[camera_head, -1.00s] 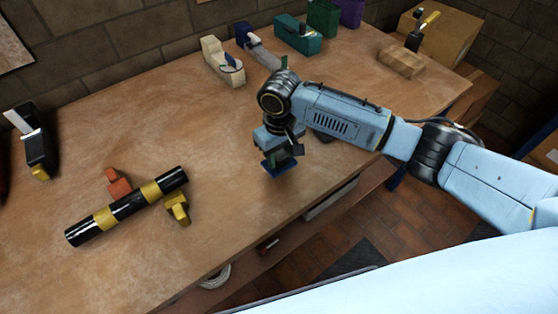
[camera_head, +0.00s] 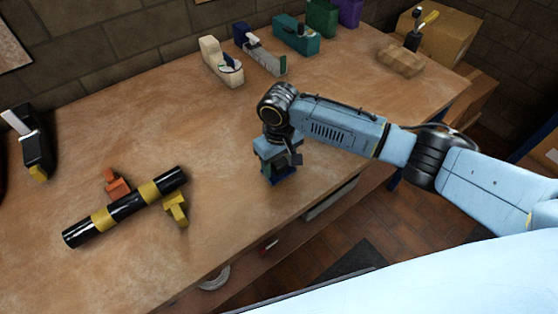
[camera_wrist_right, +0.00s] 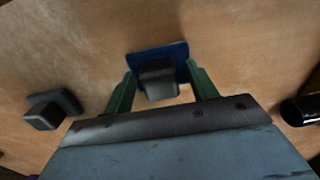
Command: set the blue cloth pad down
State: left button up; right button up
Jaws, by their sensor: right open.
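The blue cloth pad (camera_wrist_right: 150,52) lies flat on the wooden bench, with a dark grey block-shaped grip (camera_wrist_right: 159,80) on top of it. In the head view the pad (camera_head: 284,175) shows only partly, below my right gripper (camera_head: 280,163), near the bench's front edge. In the right wrist view my right gripper (camera_wrist_right: 163,84) has its green fingers apart, one on each side of the grip, with a visible gap at both sides. The pad's near part is hidden by the grip and the gripper body. My left gripper is not in view.
A black-and-yellow pole (camera_head: 127,206) lies left, between an orange block (camera_head: 116,184) and a yellow block (camera_head: 176,209). A dark block (camera_wrist_right: 52,110) stands near the pad. Tape-dispenser-like items, including a cream one (camera_head: 220,62), line the back. Bench between is clear.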

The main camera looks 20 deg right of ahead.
aim_at(279, 161)
notch_tip(279, 161, up, 12)
jog(key=p, duration=0.2)
jog(key=shift+r, duration=0.2)
dwell(0.4)
